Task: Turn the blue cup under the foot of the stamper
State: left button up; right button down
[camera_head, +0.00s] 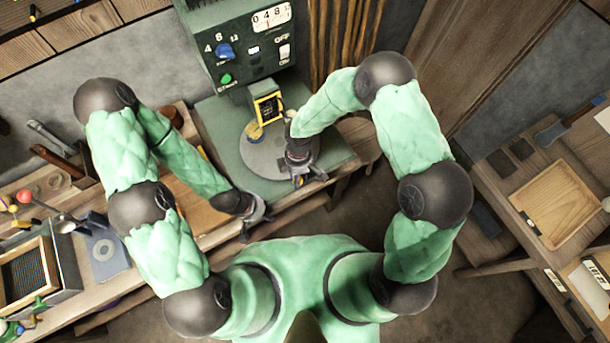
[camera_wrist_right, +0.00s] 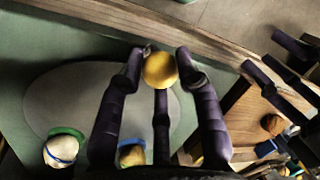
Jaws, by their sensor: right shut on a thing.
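In the right wrist view a blue ring (camera_wrist_right: 62,158) circles a pale round top at the lower left, on or over the grey round plate (camera_wrist_right: 75,100). This looks like the blue cup, with a green ring (camera_wrist_right: 68,132) behind it. My right gripper (camera_head: 298,177) is at the near right edge of the plate (camera_head: 262,158) in the head view. Its fingers (camera_wrist_right: 160,65) are shut on a yellow ball (camera_wrist_right: 160,71). The stamper (camera_head: 268,108) has a yellow frame at the back of the plate. My left gripper (camera_head: 258,218) hangs off the bench's near edge; its fingers are unclear.
A control box (camera_head: 240,40) with dials stands behind the plate. A yellow round piece (camera_head: 254,131) is beside the stamper. The left bench holds a framed box (camera_head: 30,270) and tools. A wooden tray (camera_head: 553,205) lies on the right bench. Open floor lies between.

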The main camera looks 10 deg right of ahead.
jog(key=a+m+b, duration=0.1)
jog(key=a+m, duration=0.1)
jog(key=a, duration=0.1)
jog(key=shift+s+a+y, duration=0.15)
jog(key=shift+a+y, duration=0.1)
jog(key=shift+y, duration=0.05)
jog(key=a+m+b, duration=0.1)
jog(key=a+m, duration=0.1)
jog(key=a, duration=0.2)
jog(key=shift+b, duration=0.3)
jog(key=shift+w+a+m+t+y+b, duration=0.15)
jog(key=shift+w+a+m+t+b, duration=0.2)
jog(key=shift+a+m, duration=0.5)
jog(key=shift+w+a+m+t+y+b, duration=0.15)
jog(key=shift+a+m+b, duration=0.35)
jog(key=shift+a, duration=0.65)
jog(key=a+m, duration=0.1)
jog(key=w+a+m+b, duration=0.1)
jog(key=shift+a+r, duration=0.15)
jog(key=shift+a, duration=0.25)
jog(key=shift+w+a, duration=0.1)
jog(key=shift+w, duration=0.05)
jog(key=c, duration=1.1)
grip_release()
jog(key=shift+o, duration=1.2)
jog(key=shift+a, duration=0.1)
